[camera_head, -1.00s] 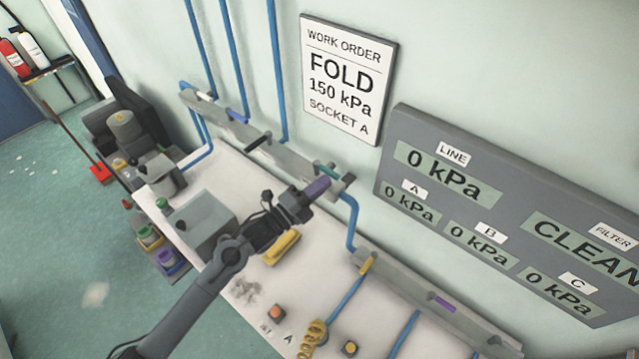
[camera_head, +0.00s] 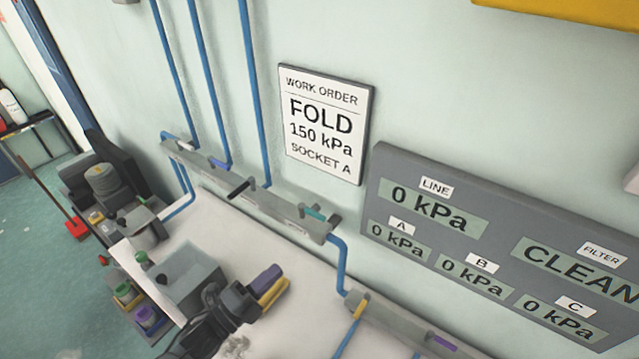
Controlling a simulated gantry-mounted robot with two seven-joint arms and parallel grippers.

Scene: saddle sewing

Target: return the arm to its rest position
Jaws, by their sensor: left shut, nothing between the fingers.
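My left gripper (camera_head: 266,279) is low in the head view, left of the middle, with my dark arm coming in from the bottom edge. Its purple fingertips are shut with nothing between them. Most of the forearm is outside the frame. My right gripper is not in view.
A grey box (camera_head: 190,285) stands on the bench close left of my gripper. A pipe manifold (camera_head: 245,200) with several levers runs along the wall behind. A gauge panel (camera_head: 500,225) reading 0 kPa and a work order sign (camera_head: 325,125) hang above.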

